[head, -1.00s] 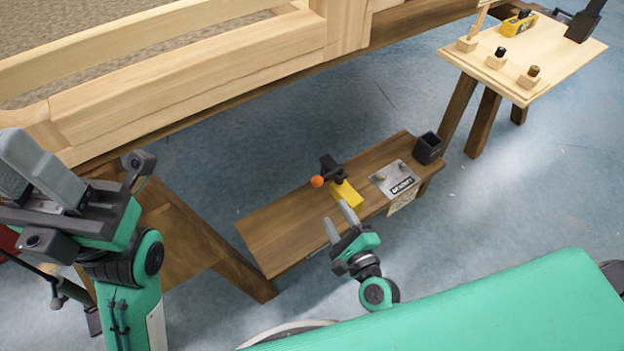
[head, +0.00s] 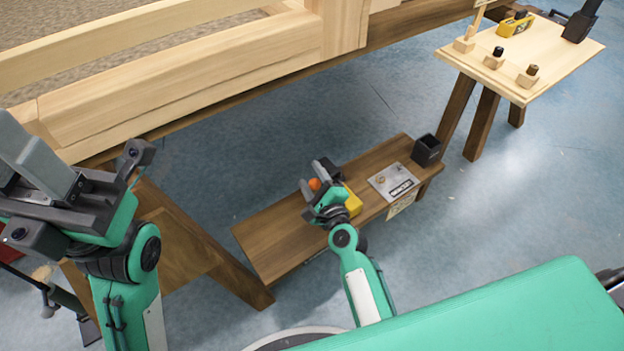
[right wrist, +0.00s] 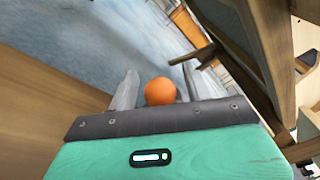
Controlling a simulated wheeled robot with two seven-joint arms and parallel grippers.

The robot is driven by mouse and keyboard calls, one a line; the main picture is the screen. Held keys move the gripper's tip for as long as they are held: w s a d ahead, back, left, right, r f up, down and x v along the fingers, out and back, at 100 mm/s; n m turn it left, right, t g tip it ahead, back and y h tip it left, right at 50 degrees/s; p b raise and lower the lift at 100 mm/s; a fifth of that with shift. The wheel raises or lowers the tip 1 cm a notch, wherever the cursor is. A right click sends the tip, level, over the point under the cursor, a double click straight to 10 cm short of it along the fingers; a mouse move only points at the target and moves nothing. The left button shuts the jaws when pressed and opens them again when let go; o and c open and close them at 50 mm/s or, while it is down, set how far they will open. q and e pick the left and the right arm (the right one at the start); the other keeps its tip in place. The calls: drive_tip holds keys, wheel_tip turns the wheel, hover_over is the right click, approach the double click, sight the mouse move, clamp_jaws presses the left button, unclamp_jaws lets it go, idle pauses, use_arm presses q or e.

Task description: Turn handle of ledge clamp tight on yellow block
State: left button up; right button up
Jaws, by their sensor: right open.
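The orange ball handle (head: 315,184) of the ledge clamp shows between the fingers of my right gripper (head: 312,176) over the low wooden ledge. In the right wrist view the orange ball (right wrist: 160,92) sits between the two grey fingertips, with the gripper open around it. The yellow block (head: 352,200) lies on the ledge just right of the gripper and is partly covered by it. The dark clamp body is mostly hidden behind the gripper. My left gripper (head: 32,165) is at the left edge, away from the ledge, with its grey fingers apart.
The wooden ledge (head: 275,240) also carries a metal plate (head: 393,182) with small parts and a black cup (head: 427,150). A pale wooden frame (head: 190,80) runs behind. A side table (head: 545,55) with several items stands at the upper right.

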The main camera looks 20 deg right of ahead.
clamp_jaws()
idle(0.3)
